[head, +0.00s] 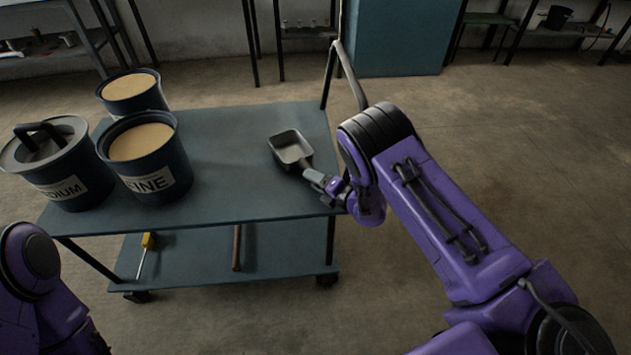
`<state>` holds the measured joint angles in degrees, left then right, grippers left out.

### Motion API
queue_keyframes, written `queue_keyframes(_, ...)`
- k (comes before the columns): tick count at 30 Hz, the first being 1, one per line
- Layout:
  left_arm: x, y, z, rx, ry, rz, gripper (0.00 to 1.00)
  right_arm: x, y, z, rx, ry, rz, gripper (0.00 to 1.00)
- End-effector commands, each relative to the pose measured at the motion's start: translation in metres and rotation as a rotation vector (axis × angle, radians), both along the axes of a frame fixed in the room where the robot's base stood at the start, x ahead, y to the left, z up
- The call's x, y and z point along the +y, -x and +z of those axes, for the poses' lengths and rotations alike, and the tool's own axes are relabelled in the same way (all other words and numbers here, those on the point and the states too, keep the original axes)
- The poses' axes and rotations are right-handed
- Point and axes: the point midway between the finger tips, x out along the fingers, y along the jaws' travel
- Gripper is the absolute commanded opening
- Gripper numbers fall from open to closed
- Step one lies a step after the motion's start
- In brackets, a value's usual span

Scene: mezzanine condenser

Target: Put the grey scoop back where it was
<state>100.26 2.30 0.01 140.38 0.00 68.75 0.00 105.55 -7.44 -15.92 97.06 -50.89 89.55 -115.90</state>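The grey scoop (291,148) is over the right part of the cart's top shelf (240,150), its square pan open upward and looking empty. My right gripper (318,177) is at the scoop's handle end, with the pan pointing away up and left. The fingers look closed around the handle, which is mostly hidden by them. I cannot tell if the pan touches the shelf. My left arm shows at the lower left edge, but its gripper is out of view.
Three dark buckets stand on the cart's left: one marked FINE (150,165), a lidded one (62,170), and one behind (132,92). FINE and the rear one hold tan powder. The lower shelf holds a yellow-handled screwdriver (147,245) and a brown-handled tool (237,247). The shelf's middle is clear.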

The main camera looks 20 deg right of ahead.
Motion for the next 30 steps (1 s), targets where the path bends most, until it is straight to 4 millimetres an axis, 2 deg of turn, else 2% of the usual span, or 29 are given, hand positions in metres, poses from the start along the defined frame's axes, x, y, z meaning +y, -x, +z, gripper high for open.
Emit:
queue_keyframes(8, 0.0, 0.0, 0.001, 0.0, 0.0, 0.0, 0.59, 0.0, 0.0, 0.001, -0.001, 0.0, -0.001, 0.59)
queue_keyframes(11, 0.0, 0.0, 0.008, 0.0, 0.0, 0.0, 0.59, 0.0, 0.0, 0.009, -0.001, -0.001, -0.002, 0.59)
queue_keyframes(14, 0.0, 0.0, 0.003, 0.0, 0.0, 0.0, 0.59, -0.007, 0.015, 0.007, 0.001, 0.0, -0.001, 0.59)
queue_keyframes(21, 0.0, 0.0, -0.004, 0.0, 0.0, 0.0, 0.59, -0.032, 0.071, 0.02, 0.002, 0.001, -0.002, 0.59)
queue_keyframes(24, 0.0, 0.0, -0.006, 0.0, 0.0, 0.0, 0.59, -0.04, 0.089, 0.026, 0.001, 0.0, -0.003, 0.59)
queue_keyframes(30, 0.0, 0.0, -0.008, 0.0, 0.0, 0.0, 0.59, -0.047, 0.106, 0.031, 0.0, 0.0, -0.001, 0.59)
